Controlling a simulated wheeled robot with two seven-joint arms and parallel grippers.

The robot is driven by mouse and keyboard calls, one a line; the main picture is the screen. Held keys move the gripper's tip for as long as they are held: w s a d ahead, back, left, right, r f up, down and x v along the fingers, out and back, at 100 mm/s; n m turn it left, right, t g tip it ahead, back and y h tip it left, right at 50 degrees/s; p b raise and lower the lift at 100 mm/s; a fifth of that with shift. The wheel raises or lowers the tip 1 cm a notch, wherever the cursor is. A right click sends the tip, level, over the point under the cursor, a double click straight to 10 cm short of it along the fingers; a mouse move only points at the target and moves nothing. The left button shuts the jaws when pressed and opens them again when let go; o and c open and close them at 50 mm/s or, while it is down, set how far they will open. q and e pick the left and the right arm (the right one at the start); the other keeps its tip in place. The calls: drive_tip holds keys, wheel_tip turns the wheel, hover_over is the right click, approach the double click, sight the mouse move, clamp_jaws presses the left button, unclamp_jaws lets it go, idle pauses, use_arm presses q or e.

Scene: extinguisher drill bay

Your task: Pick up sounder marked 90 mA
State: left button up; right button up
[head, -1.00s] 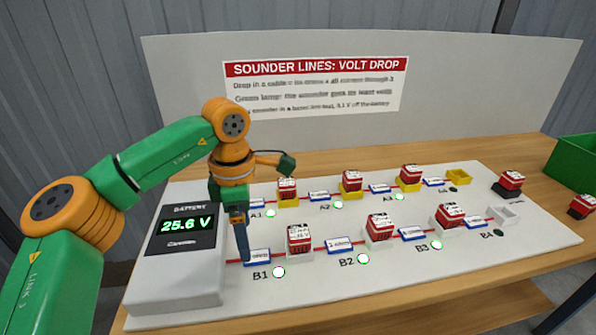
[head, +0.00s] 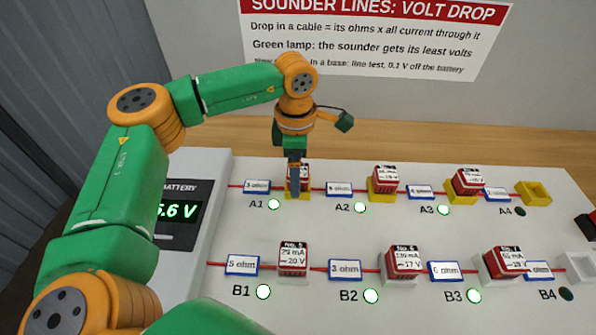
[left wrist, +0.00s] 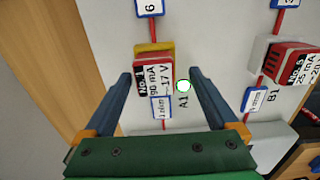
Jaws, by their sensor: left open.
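The sounder marked 90 mA, No. 1 (left wrist: 154,76), is a red block with a white label in a yellow base (left wrist: 150,48) at A1. In the head view this sounder (head: 306,172) is partly hidden behind my left gripper (head: 294,188). My left gripper also shows in the left wrist view (left wrist: 160,76), open, with one finger on each side of the sounder in the picture. I cannot tell whether the fingertips are level with it or still above it. I see no contact. My right gripper is not in view.
Other red sounders stand close by at A2 (head: 386,178), A3 (head: 466,182), B1 (head: 293,258) and B2 (head: 404,259). The A4 base (head: 533,193) is empty. The battery box (head: 190,200) is left of A1. Lamps A1 (head: 274,204) and B1 (head: 263,291) are green.

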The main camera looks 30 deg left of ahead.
use_arm(q)
drive_tip(key=shift+w+f, duration=0.15)
drive_tip(key=shift+f, duration=0.4)
drive_tip(key=shift+w+f, duration=0.25)
drive_tip(key=shift+w, duration=0.1)
drive_tip(key=shift+s+r, duration=0.1)
drive_tip(key=shift+s, duration=0.1)
drive_tip(key=c, duration=0.9)
clamp_jaws()
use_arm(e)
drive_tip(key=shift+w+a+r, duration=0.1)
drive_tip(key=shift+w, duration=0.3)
use_arm(q)
drive_tip(key=shift+w+r, duration=0.1)
